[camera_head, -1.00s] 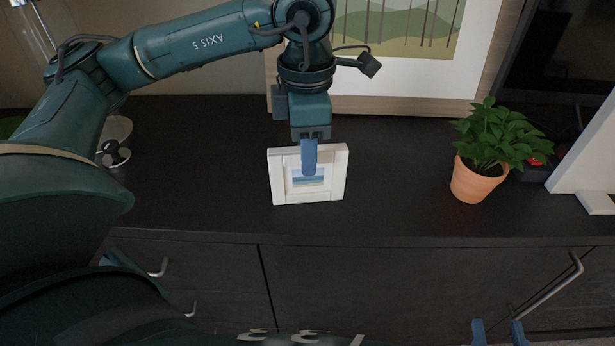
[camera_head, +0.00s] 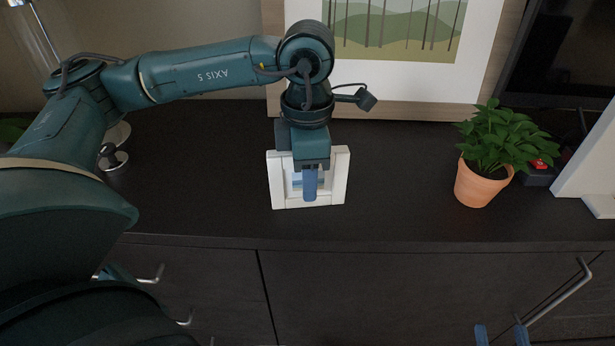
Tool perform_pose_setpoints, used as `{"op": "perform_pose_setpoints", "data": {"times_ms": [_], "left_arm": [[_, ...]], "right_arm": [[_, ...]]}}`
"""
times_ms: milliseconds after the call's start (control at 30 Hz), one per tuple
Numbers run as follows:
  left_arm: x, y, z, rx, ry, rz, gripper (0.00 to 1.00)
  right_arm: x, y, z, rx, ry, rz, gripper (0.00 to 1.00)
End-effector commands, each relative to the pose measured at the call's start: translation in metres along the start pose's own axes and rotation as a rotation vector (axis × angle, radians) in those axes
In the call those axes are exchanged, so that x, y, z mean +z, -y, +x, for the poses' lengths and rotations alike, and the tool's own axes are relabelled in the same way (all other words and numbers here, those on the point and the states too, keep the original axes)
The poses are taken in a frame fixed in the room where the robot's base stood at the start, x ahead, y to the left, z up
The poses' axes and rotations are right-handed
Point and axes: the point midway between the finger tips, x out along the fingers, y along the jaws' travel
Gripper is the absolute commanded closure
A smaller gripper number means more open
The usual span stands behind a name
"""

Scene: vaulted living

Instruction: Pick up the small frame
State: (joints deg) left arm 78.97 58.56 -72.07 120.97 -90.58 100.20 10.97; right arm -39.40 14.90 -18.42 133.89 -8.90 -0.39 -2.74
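The small frame (camera_head: 338,178) is white with a small blue picture. It stands upright on the dark cabinet top, near the middle of the head view. My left gripper (camera_head: 309,196) reaches down over it from above, and its blue finger overlaps the middle of the frame and hides part of the picture. Only one finger shows, so I cannot tell whether it is open or shut, or whether it touches the frame. My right gripper (camera_head: 501,336) shows only as two blue fingertips at the bottom edge, spread apart with nothing between them.
A large framed picture (camera_head: 395,108) leans on the wall behind the small frame. A potted plant (camera_head: 481,185) stands to the right, with a white object (camera_head: 598,165) at the far right. A lamp base (camera_head: 112,157) is at the left. Cabinet top (camera_head: 400,190) between frame and plant is clear.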

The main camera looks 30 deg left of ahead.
Motion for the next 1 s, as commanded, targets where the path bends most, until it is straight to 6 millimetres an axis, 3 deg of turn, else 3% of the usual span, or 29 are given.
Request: {"op": "perform_pose_setpoints", "data": {"times_ms": [600, 1000], "left_arm": [[0.0001, 0.0001, 0.0038, 0.000, 0.000, 0.000, 0.60], [0.0001, 0.0001, 0.0038, 0.000, 0.000, 0.000, 0.93]], "right_arm": [[0.0053, 0.0008, -0.0001, 0.000, 0.000, 0.000, 0.64], [0.0050, 0.0009, -0.0001, 0.000, 0.000, 0.001, 0.64]]}}
